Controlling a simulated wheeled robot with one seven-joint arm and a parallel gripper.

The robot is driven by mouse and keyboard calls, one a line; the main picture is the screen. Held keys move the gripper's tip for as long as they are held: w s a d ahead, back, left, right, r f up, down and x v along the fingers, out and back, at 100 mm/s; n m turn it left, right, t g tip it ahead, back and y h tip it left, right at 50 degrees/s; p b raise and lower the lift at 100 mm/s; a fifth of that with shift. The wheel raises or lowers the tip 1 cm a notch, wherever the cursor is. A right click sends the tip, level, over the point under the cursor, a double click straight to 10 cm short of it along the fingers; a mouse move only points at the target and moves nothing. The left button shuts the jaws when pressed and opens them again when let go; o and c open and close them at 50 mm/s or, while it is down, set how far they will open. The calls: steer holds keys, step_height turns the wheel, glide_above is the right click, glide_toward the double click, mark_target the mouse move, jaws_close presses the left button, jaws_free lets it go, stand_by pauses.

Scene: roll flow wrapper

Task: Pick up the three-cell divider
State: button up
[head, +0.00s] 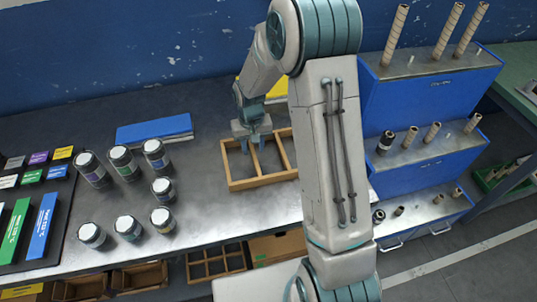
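The three-cell divider (262,182) is a shallow light-wood frame with two inner walls, lying on the grey bench in the head view. Its right end is partly hidden behind my arm. My gripper (252,150) points down at the divider's far side, towards its left half. Its two fingers look apart, with the left inner wall running between them. Whether the fingertips touch the wood is too small to tell.
Several dark jars (122,160) stand left of the divider. A blue block (154,130) lies behind them. A blue stepped rack (430,105) with rolls stands at right. Wooden bins and a gridded wooden box (216,264) sit below the bench's front edge.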

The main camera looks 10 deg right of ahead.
steer(key=shift+f, duration=1)
jaws_close()
steer(key=shift+r, duration=0.15)
